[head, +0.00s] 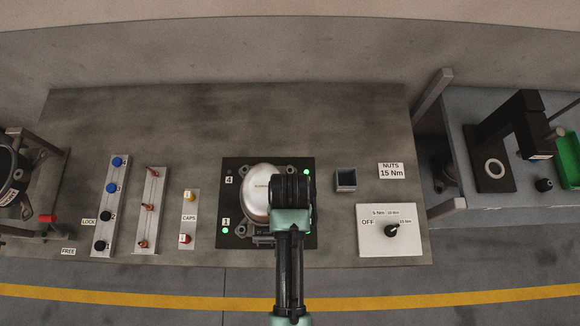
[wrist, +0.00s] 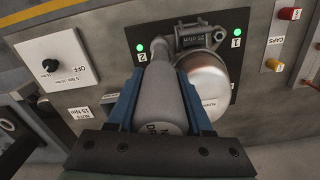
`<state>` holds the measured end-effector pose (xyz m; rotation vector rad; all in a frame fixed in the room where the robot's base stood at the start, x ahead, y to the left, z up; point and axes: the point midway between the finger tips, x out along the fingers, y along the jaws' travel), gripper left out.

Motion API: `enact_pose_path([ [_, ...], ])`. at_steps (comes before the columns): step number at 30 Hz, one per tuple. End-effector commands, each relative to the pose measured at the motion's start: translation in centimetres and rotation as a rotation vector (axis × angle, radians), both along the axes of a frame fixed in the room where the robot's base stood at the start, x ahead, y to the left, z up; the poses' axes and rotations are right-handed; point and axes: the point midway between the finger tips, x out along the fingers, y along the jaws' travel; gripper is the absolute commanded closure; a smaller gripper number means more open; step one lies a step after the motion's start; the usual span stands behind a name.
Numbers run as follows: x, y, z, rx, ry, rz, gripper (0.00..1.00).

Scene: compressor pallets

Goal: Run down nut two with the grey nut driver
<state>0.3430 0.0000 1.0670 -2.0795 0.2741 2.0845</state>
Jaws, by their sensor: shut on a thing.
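My gripper (wrist: 160,84) has its blue fingers closed around the grey nut driver (wrist: 162,100) in the wrist view. The driver's narrow nose points at the corner of the black plate (wrist: 245,20) marked 2, beside the silver compressor (wrist: 208,80). The nose tip meets or nearly meets that corner; any nut there is hidden. Green lights glow by 2 and by 1. In the head view the compressor (head: 257,192) stands on the plate (head: 228,170), and my dark wrist covers its right side, hiding the driver and corner 2.
A torque dial (head: 391,231) on a white panel (head: 375,248) sits at right, its pointer towards 15 Nm. A square nut box (head: 345,179) stands behind it. The upper-right plate light is green; the one at 4 is dark.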

Motion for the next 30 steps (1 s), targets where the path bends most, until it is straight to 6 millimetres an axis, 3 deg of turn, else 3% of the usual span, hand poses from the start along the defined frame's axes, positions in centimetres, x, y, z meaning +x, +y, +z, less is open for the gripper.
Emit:
enact_pose_path([
  [18, 0.2, 0.0, 3.6, 0.0, -0.006, 0.0, 1.0],
  [30, 0.2, 0.0, 3.8, 0.0, -0.005, 0.0, 1.0],
])
